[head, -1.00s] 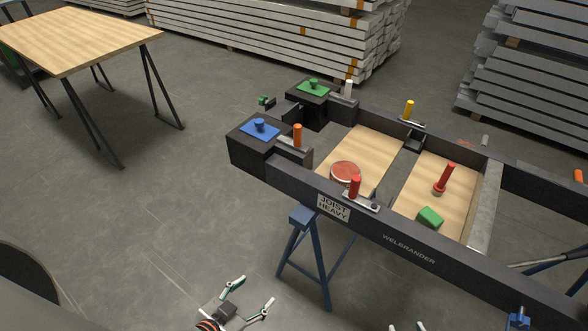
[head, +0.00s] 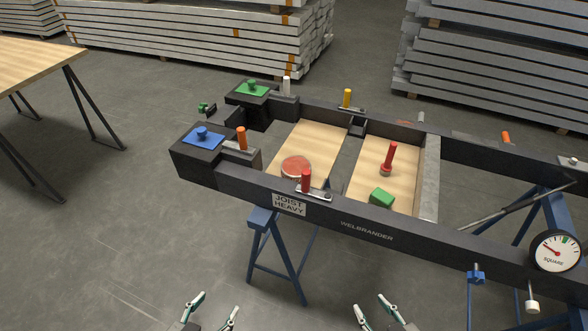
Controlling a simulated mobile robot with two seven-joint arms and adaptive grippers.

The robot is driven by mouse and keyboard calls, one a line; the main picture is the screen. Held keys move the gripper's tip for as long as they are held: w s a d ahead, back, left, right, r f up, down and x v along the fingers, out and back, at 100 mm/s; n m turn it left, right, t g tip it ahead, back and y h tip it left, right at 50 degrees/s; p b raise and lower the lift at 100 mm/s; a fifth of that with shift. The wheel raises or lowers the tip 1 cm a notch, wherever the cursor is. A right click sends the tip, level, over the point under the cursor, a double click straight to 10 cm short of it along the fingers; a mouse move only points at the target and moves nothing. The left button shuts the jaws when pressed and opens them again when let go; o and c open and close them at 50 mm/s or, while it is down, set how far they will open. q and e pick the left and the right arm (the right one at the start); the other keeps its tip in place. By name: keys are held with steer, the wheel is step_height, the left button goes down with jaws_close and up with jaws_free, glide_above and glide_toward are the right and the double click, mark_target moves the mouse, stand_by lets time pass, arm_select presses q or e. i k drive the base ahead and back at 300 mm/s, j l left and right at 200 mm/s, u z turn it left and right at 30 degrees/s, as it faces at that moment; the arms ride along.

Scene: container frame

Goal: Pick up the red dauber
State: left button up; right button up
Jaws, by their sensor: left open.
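The red dauber (head: 389,160), a red upright handle on a wider pinkish foot, stands on the right-hand wooden panel (head: 365,185) inside the dark frame. My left gripper (head: 212,309) is at the bottom edge, in front of the frame, fingers spread and empty. My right gripper (head: 375,308) is at the bottom edge further right, fingers apart with nothing between them. Both are well short of the dauber, with the frame's near beam (head: 340,222) between. The lower parts of both grippers are cut off.
A green block (head: 381,198) lies near the dauber. A round red pad (head: 296,167) lies on the left panel. Red (head: 306,181), orange (head: 241,139) and yellow (head: 347,98) handles rise from the frame. Blue trestles (head: 273,250) support it. A gauge (head: 555,251) hangs at right.

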mark_target(386, 167)
steer(key=j+z, duration=0.15)
steer(key=z, duration=0.2)
steer(key=k+j+z, duration=0.1)
steer(key=z, duration=0.25)
